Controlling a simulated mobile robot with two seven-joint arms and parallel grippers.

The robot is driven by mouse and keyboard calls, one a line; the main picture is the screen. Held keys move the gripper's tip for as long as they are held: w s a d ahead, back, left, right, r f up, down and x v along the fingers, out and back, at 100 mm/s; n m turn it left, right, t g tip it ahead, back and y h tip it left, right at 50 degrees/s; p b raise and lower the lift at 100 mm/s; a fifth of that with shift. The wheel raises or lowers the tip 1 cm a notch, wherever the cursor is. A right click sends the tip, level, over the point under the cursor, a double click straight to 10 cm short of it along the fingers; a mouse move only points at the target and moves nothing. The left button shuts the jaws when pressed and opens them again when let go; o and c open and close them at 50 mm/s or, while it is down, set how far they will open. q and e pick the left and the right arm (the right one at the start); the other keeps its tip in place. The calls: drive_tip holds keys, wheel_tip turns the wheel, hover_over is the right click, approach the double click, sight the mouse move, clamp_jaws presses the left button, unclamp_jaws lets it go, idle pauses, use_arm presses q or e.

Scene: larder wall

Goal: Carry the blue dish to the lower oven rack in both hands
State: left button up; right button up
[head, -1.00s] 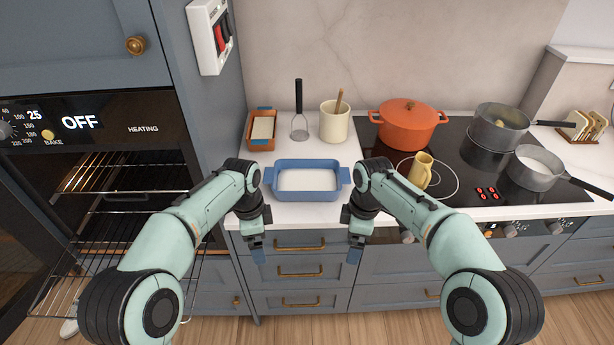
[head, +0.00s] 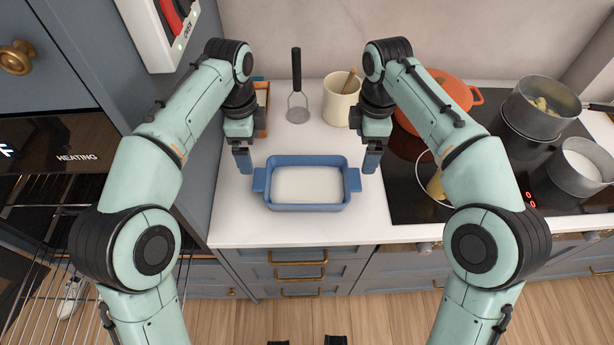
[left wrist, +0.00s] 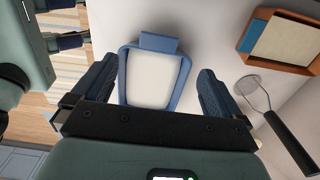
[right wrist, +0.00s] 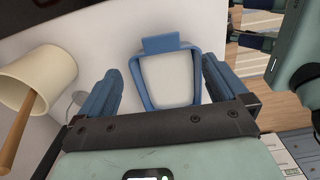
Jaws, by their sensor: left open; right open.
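The blue dish (head: 307,207) is rectangular with a handle at each end and a pale inside. It sits on the white counter near its front edge. My left gripper (head: 243,160) is open above and just left of the dish's left handle, pointing down. My right gripper (head: 371,161) is open above and just right of the right handle. Neither appears to touch the dish. The dish lies between the open fingers in the left wrist view (left wrist: 177,104) and in the right wrist view (right wrist: 194,100). The pulled-out oven rack (head: 35,300) shows at the lower left, partly hidden by my left arm.
Saucepans (head: 540,110) stand further right.

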sight(257, 178)
use_arm(q)
wheel_tip(257, 178, down, 13)
drive_tip(key=shift+f, duration=0.2)
use_arm(e)
wheel_tip(257, 178, down, 13)
drive_tip(key=shift+f, duration=0.2)
use_arm(q)
drive_tip(key=c, duration=1.8)
use_arm(e)
drive_tip(key=c, duration=1.8)
use_arm(q)
clamp_jaws()
use_arm(e)
clamp_jaws()
use_arm(q)
drive_tip(key=shift+r, duration=0.1)
use_arm(e)
drive_tip(key=shift+r, duration=0.1)
